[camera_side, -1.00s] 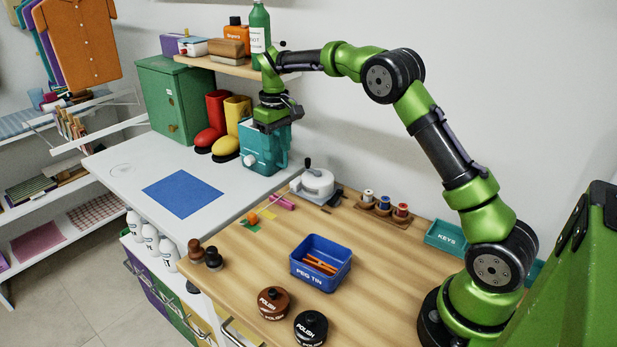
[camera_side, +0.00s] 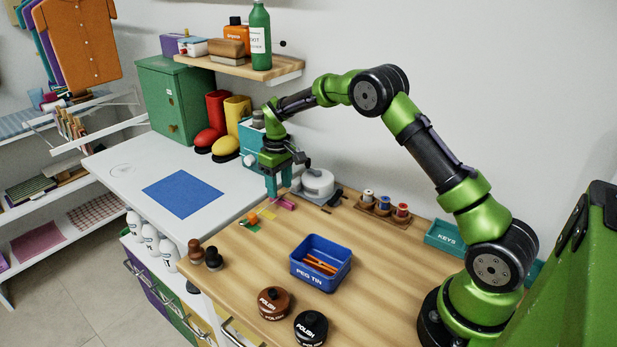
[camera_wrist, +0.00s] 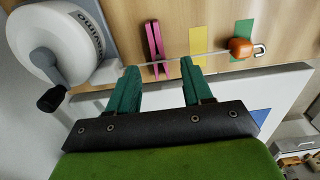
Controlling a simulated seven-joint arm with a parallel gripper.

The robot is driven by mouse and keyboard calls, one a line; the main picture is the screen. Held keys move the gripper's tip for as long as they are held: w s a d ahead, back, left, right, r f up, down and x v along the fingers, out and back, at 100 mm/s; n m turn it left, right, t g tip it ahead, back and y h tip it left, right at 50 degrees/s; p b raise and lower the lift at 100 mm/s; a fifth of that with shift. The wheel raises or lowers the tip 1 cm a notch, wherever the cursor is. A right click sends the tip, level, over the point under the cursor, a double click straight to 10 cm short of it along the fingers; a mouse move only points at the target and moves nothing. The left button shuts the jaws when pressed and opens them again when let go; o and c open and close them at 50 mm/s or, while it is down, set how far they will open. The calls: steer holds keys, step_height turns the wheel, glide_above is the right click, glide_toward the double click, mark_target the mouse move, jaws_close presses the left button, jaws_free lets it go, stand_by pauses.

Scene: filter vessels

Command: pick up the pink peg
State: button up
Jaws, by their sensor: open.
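My gripper (camera_side: 278,190) is open and empty, pointing down just above and behind the peg. In the wrist view my gripper (camera_wrist: 158,66) shows two green fingers spread apart, with a gap on each side of the peg. I cannot tell the exact height between the fingertips and the peg.
The white round device (camera_side: 317,183) with a crank stands close to the right of the peg. The blue peg tin (camera_side: 320,265) holds orange pegs.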

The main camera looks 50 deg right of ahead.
mark_target(281, 199)
steer(key=shift+d+f, duration=0.1)
steer(key=shift+f, duration=1.85)
jaws_close()
